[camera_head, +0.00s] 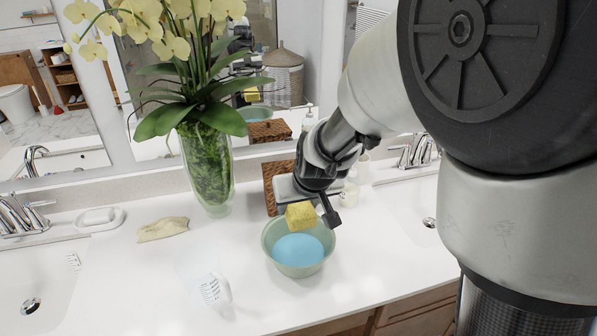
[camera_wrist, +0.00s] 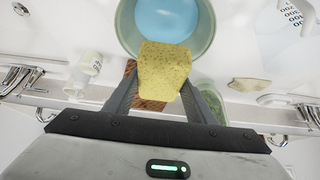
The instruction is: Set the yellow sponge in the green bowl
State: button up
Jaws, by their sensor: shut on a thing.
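The yellow sponge (camera_head: 300,215) is held between the fingers of my gripper (camera_head: 310,207), above the back part of the bowl. It also shows in the wrist view (camera_wrist: 163,70), gripped between the two fingertips (camera_wrist: 163,88). The green bowl (camera_head: 268,246) stands on the white counter with a blue round area inside it. In the wrist view the bowl (camera_wrist: 207,40) lies just beyond the sponge, which overlaps its near rim. Whether the sponge touches the bowl I cannot tell.
A tall glass vase (camera_head: 208,170) with orchids stands behind and left of the bowl. A brown woven box (camera_head: 272,178) and small bottle (camera_head: 349,193) stand behind. Sinks flank the counter.

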notch_tip(320, 180, down, 9)
jog(key=b, duration=0.8)
jog(key=shift+f, duration=0.15)
jog(key=o, duration=1.1)
notch_tip(320, 180, up, 7)
jog(key=p, duration=0.7)
jog(key=s+d+r+m+h+p, duration=0.1)
jog(key=s+d+r+p, duration=0.2)
jog(key=s+d+r, duration=0.4)
jog(key=s+d+r+m+p, duration=0.2)
jog(key=s+d+r+p, duration=0.2)
jog(key=s+r, duration=0.9)
jog(key=s+d, duration=0.3)
jog(key=shift+d+r+g+h, duration=0.15)
jog(key=shift+d+g+h, duration=0.05)
jog(key=shift+g+h, duration=0.2)
